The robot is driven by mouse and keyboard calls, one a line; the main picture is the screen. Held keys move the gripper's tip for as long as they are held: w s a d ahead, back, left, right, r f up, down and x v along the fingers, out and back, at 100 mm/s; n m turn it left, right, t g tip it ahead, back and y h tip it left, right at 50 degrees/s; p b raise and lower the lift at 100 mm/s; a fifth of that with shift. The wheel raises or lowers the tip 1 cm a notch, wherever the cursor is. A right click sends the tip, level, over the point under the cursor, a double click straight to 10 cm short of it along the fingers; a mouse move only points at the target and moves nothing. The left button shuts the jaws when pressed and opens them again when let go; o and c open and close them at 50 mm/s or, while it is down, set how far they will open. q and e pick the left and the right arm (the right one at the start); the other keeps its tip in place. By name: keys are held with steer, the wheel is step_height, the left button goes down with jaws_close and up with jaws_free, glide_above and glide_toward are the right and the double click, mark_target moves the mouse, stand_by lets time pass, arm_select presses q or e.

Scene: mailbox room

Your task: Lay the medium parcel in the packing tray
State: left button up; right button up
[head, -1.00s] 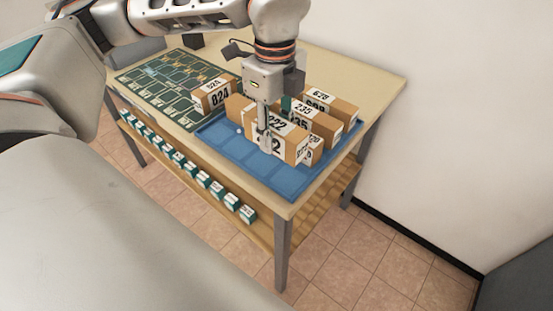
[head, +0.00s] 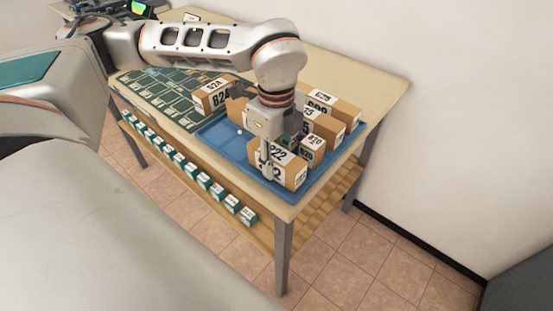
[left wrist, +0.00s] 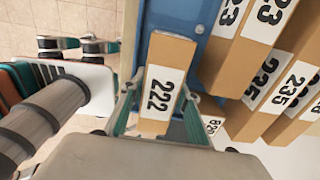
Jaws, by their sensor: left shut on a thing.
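A brown parcel with white labels reading 222 (head: 290,172) is at the front right corner of the blue packing tray (head: 222,143). My left gripper (head: 267,168) is shut on it from above. In the left wrist view the parcel (left wrist: 160,88) sits between the two fingers, with its label facing the camera and blue tray (left wrist: 178,14) behind it. I cannot tell whether its underside touches the tray floor.
Several labelled parcels, one of them 235 (left wrist: 262,85), stand close behind parcel 222 in the tray. Parcel 824 (head: 212,97) stands at the tray's left, by the green gridded mat (head: 165,98). The tray's front left is bare. Small boxes line the lower shelf (head: 262,232).

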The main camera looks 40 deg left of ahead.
arm_select(q)
steer(key=o, duration=0.9)
steer(key=shift+f, duration=0.2)
steer(key=shift+o, duration=0.6)
steer(key=shift+r, duration=0.1)
